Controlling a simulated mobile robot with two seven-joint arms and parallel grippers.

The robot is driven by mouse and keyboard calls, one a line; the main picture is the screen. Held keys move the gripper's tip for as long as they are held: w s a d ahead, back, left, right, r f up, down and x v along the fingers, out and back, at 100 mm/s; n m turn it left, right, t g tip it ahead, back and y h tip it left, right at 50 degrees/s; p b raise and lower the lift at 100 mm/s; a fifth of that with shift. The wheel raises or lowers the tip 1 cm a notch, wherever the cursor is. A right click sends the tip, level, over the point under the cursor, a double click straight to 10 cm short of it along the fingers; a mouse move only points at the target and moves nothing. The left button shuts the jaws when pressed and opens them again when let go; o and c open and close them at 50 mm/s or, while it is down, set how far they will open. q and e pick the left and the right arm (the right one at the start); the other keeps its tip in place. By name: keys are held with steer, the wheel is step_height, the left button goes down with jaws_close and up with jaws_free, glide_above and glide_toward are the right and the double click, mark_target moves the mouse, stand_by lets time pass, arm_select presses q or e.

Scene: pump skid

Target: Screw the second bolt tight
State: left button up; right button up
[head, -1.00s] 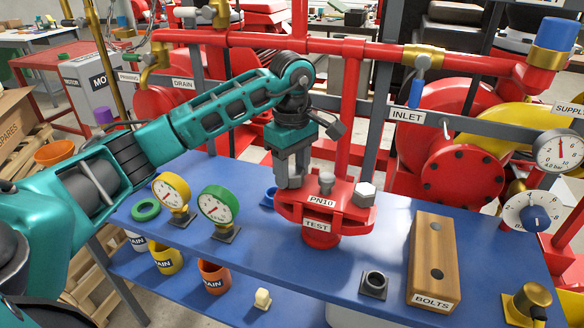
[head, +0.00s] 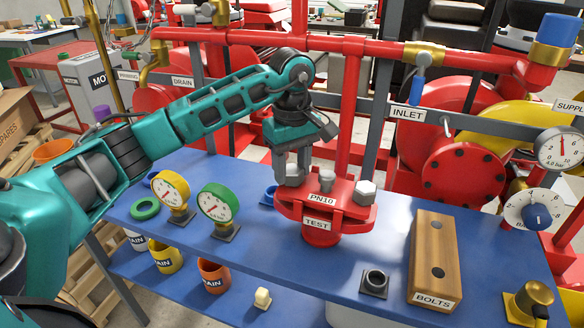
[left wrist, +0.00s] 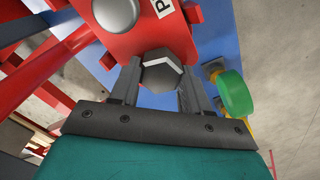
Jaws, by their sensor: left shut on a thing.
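The red test flange (head: 316,238), labelled PN10 and TEST, stands on the blue bench. My left gripper (head: 292,178) points down at the flange's left side. In the left wrist view the left gripper (left wrist: 161,85) is shut on a grey hex bolt head (left wrist: 161,70) between its two fingers. That bolt is mostly hidden by the fingers in the head view. Another hex bolt (head: 365,190) sits at the flange's right side. A grey round-topped fitting (head: 326,180) stands in the middle and also shows in the left wrist view (left wrist: 116,13). My right gripper is not in view.
A wooden block labelled BOLTS (head: 434,258) lies on the bench at the right. A yellow gauge (head: 171,190) and a green gauge (head: 218,203) stand left of the flange. Red pipes (head: 352,110) rise behind it. A dark square fitting (head: 374,282) sits in front.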

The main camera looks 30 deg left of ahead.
arm_select(q)
steer(key=m+b, duration=0.1)
steer(key=m, duration=1.1)
steer(key=shift+b, duration=0.35)
steer(key=o, duration=1.1)
steer(key=shift+o, duration=0.2)
step_height(320, 180, up, 13)
steer(key=p, duration=0.1)
